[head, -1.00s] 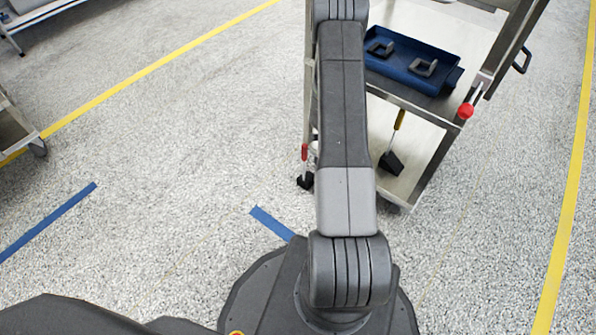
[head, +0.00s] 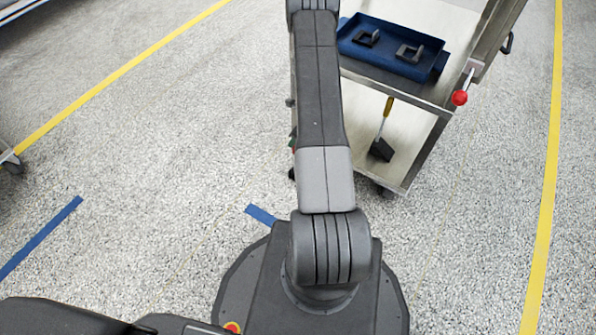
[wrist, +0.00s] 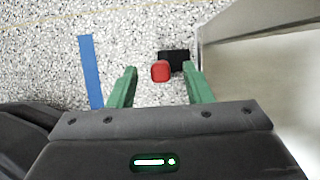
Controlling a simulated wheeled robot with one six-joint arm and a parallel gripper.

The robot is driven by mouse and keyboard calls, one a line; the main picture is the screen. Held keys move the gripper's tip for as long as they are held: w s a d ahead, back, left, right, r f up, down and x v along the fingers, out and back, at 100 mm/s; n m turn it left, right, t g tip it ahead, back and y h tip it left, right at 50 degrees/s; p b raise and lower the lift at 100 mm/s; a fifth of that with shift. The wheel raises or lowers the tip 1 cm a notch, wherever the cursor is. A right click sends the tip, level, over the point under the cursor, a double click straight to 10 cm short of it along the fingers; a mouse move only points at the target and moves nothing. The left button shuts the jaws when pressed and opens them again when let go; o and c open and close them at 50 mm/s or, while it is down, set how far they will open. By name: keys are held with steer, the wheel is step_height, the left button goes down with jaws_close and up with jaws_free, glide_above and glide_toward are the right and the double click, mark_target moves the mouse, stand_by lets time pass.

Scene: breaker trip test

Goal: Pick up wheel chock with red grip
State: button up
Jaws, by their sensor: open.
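The wheel chock (wrist: 176,56) is a black block on the speckled floor in the wrist view, with its red grip (wrist: 160,71) towards the camera. My gripper (wrist: 159,82) is open, its two green fingers on either side of the red grip as seen from the wrist. I cannot tell how far above the grip the fingertips are. In the head view my arm hides almost all of this chock.
A metal cart (head: 425,150) stands just right of the red-grip chock; its edge also shows close by in the wrist view (wrist: 203,58). A blue tray (head: 352,47) with dark brackets sits on its top. Blue tape (wrist: 90,70) lies on open floor to the left.

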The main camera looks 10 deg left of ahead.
steer(key=b+x, duration=0.1)
steer(key=x, duration=0.3)
steer(key=shift+f, duration=0.2)
steer(key=shift+r, duration=0.1)
steer(key=shift+c, duration=0.3)
jaws_close()
stand_by(0.8)
